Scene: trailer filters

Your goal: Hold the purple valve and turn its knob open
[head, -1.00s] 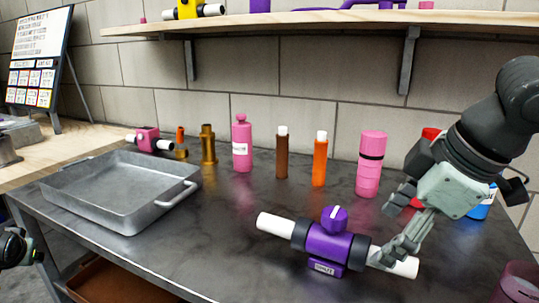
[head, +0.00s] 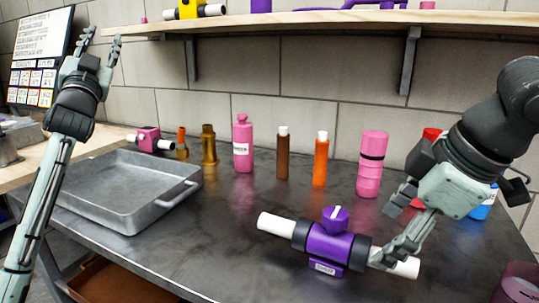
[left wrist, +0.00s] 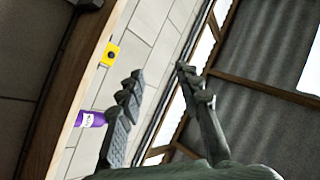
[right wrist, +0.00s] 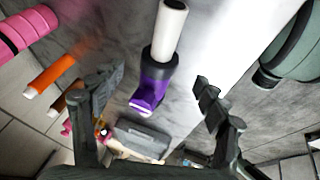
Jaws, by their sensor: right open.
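The purple valve (head: 325,245) lies on the dark table, with dark collars and a white pipe stub at each end. Its purple knob (head: 336,218) is on top with a white mark. The valve also shows in the right wrist view (right wrist: 154,85). My right gripper (head: 395,250) is open at the valve's right white stub, its fingers overlapping it in the head view; I cannot tell if they touch. In the right wrist view its fingers (right wrist: 158,88) are spread. My left gripper (head: 101,42) is open and empty, raised high at the left, fingers up, away from the valve.
A grey metal tray (head: 82,215) sits at the left of the table. Pink, brown and orange bottles stand along the back, with a pink bottle (head: 370,165) nearest the right arm. A wooden shelf (head: 330,27) overhangs the back.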

